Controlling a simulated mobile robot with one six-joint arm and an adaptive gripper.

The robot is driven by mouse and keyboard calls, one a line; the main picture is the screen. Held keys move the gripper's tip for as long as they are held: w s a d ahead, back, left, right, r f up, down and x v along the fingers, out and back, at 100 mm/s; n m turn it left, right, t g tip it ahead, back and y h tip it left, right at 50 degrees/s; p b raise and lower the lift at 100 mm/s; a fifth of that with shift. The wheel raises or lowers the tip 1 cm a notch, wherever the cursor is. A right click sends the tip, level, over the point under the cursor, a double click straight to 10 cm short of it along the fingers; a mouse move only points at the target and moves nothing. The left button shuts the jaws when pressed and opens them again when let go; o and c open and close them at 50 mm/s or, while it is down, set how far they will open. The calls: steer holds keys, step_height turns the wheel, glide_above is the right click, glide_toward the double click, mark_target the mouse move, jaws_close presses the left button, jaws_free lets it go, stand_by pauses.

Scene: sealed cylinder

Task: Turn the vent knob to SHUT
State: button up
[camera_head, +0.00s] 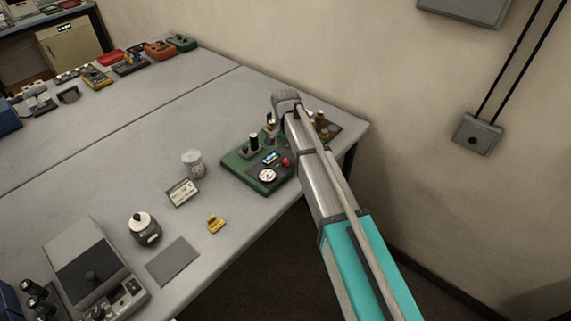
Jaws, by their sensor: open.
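A green device (258,170) stands near the right end of the grey table. On it are a white round gauge (267,175), a small blue display (270,158), a red button (286,162) and an upright black-topped part (254,140). I cannot tell which part is the vent knob, and no SHUT marking is readable. My gripper (284,104) is at the end of my teal and grey arm, beyond the device's back right side. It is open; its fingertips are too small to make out. My arm covers the device's right side.
A brown plate (330,131) with small fittings lies partly behind my arm at the table corner. The table's middle is clear.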

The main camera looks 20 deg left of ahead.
mark_target(285, 161)
steer(key=shift+f+b, duration=3.2)
steer(key=shift+f, duration=0.25)
jaws_close()
